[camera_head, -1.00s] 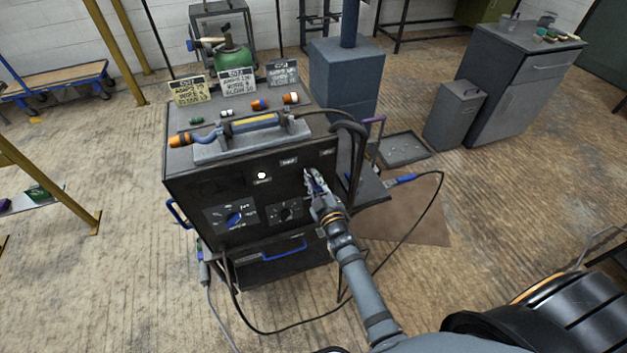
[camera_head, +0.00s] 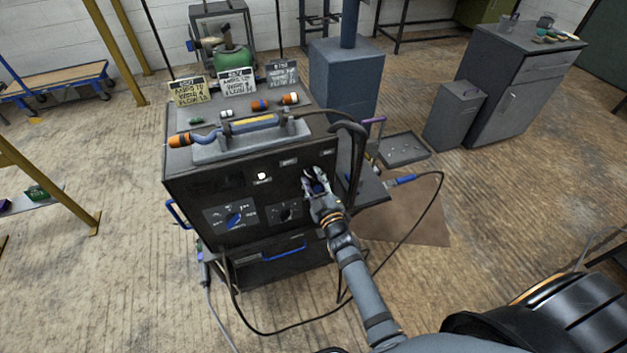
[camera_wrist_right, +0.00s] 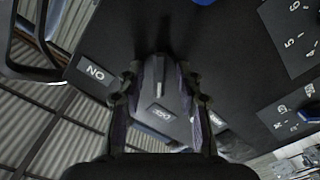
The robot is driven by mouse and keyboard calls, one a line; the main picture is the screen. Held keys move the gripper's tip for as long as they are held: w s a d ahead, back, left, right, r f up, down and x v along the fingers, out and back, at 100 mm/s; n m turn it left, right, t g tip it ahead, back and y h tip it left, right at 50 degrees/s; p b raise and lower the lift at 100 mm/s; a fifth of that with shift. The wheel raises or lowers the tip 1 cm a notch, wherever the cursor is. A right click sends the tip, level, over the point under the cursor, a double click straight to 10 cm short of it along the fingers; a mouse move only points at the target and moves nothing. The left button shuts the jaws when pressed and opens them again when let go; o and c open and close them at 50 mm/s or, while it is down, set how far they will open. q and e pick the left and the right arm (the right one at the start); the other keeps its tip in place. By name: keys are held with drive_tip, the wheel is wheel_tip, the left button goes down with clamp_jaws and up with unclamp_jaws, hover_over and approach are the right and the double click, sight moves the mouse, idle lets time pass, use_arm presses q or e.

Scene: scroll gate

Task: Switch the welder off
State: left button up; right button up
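The welder (camera_head: 185,205) is a dark box with a front panel in the head view. My right gripper (camera_head: 316,180) is at the upper right of that panel. In the wrist view, a grey switch knob (camera_wrist_right: 158,85) with a pale pointer line lies between the two fingers of my right gripper (camera_wrist_right: 161,80). The fingers stand on either side of it and look apart; contact is hard to tell. An "ON" label (camera_wrist_right: 95,72) is left of the knob. Another label right of it is partly hidden by a finger. My left gripper is not in view.
Two dials, one with a blue knob (camera_head: 234,219), are left of my gripper on the panel. A torch (camera_head: 250,124), signs and small coloured parts lie on top. A black cable (camera_head: 437,205) loops over the floor at right. A grey cabinet (camera_head: 515,85) stands far right.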

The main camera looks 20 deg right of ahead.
drive_tip(key=shift+s, duration=0.1)
drive_tip(key=s, duration=1.1)
drive_tip(key=shift+s+d, duration=0.2)
drive_tip(key=shift+s, duration=0.2)
